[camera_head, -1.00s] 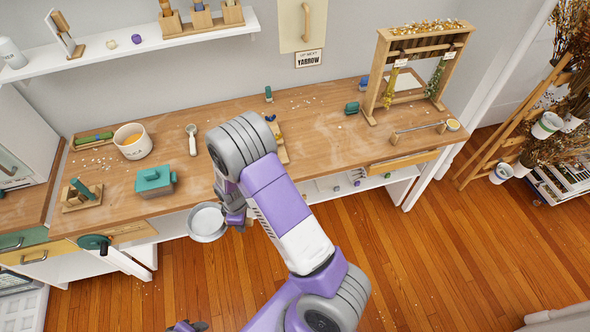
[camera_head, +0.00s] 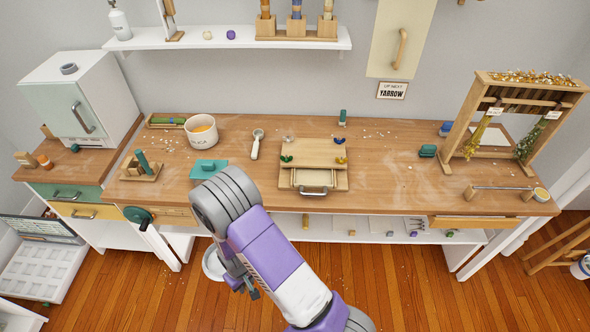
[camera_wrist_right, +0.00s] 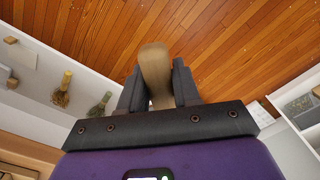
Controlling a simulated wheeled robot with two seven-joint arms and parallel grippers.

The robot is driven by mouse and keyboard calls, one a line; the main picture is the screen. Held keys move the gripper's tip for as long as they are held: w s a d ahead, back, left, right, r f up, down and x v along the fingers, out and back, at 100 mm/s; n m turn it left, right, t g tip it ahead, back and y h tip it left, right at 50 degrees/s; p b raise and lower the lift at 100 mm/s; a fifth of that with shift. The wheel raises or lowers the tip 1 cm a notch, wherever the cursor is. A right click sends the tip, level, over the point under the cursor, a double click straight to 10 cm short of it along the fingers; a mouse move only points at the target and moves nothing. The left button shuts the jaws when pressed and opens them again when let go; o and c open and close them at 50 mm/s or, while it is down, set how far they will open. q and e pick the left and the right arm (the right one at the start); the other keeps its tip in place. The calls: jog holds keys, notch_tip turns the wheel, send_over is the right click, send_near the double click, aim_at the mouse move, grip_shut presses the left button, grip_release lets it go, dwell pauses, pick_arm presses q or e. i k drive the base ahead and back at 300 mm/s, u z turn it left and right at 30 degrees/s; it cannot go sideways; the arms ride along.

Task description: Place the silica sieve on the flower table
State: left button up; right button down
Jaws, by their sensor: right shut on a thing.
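The pale round pan that looks like the silica sieve (camera_head: 211,265) is partly hidden behind my right arm in the head view, held over the floor in front of the bench. My right gripper (camera_head: 243,285) is beside it. In the right wrist view the gripper (camera_wrist_right: 157,85) is shut on a wooden handle (camera_wrist_right: 154,65) between its dark fingers; the pan itself is not clear there. A long wooden worktop (camera_head: 390,185) spans the head view; I cannot tell whether it is the flower table. My left gripper is out of view.
On the worktop are a white bowl (camera_head: 201,138), a spoon (camera_head: 257,150), a teal block (camera_head: 208,168), a wooden press-like board (camera_head: 313,155) and a drying rack (camera_head: 470,105) with hanging flowers. A white shelf (camera_head: 225,43) hangs above.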

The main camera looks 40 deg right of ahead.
aim_at(406, 182)
jog(key=u, duration=1)
jog(key=k, duration=1.35)
jog(key=z, duration=2.1)
jog(key=i, duration=0.45)
jog(key=z, duration=0.05)
